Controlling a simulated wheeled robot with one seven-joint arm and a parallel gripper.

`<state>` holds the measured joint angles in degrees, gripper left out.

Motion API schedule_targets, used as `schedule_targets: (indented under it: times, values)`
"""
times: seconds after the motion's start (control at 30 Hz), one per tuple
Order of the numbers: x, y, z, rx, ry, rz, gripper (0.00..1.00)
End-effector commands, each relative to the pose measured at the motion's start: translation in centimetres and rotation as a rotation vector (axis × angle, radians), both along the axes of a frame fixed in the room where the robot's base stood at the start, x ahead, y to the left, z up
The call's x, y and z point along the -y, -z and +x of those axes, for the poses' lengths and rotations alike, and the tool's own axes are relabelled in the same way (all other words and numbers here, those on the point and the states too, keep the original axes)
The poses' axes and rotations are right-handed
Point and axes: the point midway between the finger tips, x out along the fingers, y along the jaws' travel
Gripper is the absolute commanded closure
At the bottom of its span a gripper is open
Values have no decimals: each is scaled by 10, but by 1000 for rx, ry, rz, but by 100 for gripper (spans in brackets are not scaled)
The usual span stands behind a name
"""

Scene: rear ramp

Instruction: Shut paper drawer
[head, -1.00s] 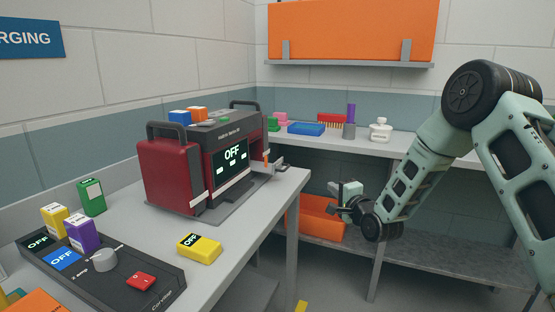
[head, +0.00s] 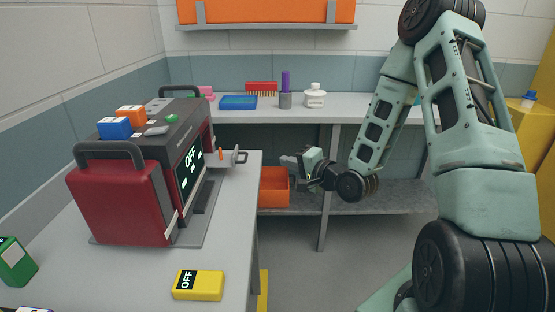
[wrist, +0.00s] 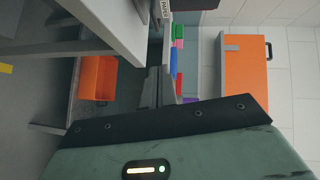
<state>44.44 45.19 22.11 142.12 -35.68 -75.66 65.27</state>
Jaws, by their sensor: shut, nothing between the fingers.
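The red and black machine (head: 150,180) with an OFF screen stands on the near bench. A small grey drawer part with a handle (head: 236,157) sticks out from its right side, past the screen; I take it as the paper drawer. In the wrist view, a white lettered label (wrist: 163,12) shows at the top edge, partly cut off. My gripper (head: 287,160) is shut and empty, right of the drawer handle and apart from it, beyond the bench edge. Its fingers also show in the wrist view (wrist: 157,85).
The near bench (head: 235,215) has its right edge between machine and gripper. A yellow OFF block (head: 198,285) lies at its front. An orange bin (head: 273,188) sits on the lower shelf behind. A back counter (head: 350,106) holds bottles and trays. Floor at the centre right is clear.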

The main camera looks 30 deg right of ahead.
Motion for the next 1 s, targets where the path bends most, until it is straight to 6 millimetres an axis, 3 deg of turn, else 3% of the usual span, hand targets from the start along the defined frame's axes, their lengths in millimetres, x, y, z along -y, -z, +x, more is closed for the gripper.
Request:
schedule_targets:
  times: [0.4, 0.63, 1.0]
  values:
    - [-21, 12, 81, -1, -4, 2, 100]
    - [-43, 19, 94, 0, -1, 1, 100]
    - [-48, 21, 98, 0, 0, 0, 100]
